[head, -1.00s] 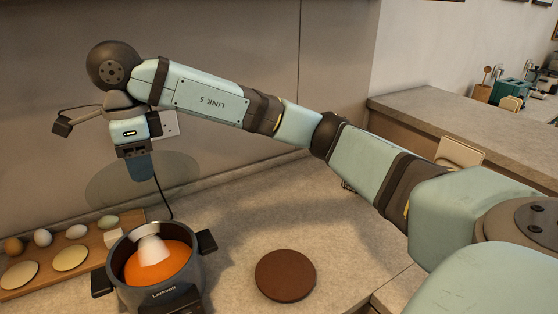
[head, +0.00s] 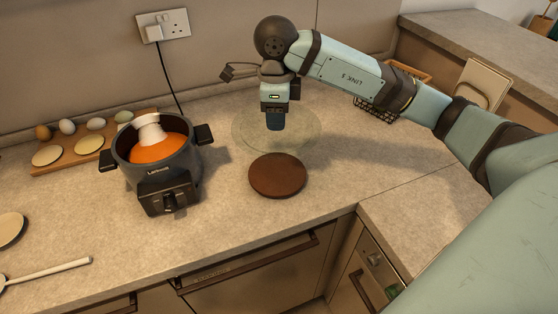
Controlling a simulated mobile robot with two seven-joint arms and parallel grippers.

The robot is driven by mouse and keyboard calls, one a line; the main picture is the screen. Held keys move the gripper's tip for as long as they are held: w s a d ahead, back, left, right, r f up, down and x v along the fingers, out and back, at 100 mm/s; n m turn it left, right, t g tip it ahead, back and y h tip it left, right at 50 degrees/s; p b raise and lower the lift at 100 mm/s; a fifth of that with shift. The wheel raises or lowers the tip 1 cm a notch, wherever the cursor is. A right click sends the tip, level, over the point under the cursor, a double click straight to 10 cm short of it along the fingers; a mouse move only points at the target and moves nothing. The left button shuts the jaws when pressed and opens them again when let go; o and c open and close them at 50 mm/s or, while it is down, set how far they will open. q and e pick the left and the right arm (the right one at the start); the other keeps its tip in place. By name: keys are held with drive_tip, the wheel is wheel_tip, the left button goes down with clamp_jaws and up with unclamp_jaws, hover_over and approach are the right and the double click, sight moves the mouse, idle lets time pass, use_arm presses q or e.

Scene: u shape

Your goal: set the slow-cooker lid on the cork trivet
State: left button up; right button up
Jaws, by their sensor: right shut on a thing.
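The slow-cooker lid (head: 300,131) is a round, see-through glass disc in the head view. My right gripper (head: 275,122) is shut on it from above, around its knob, which the fingers hide. The lid hangs over the counter, just behind and above the cork trivet (head: 278,176), and overlaps the trivet's far edge in the picture. The trivet is a bare brown disc lying flat on the counter. The slow cooker (head: 165,190) stands open to the left, with orange contents and a white object in it. My left gripper is not in view.
A wooden board (head: 45,167) with several eggs and flat round pieces lies at the left. A pale spoon (head: 45,273) lies at the front left. A socket (head: 163,25) with a black cord is on the wall. A wire basket (head: 377,108) stands behind my right arm. Counter around the trivet is clear.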

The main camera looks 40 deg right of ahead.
wheel_tip(320, 180, down, 10)
drive_tip(key=shift+s+f, duration=0.1)
wheel_tip(320, 180, down, 3)
drive_tip(key=shift+f, duration=0.3)
drive_tip(key=shift+f, duration=0.1)
drive_tip(key=o, duration=1)
drive_tip(key=shift+o, duration=0.2)
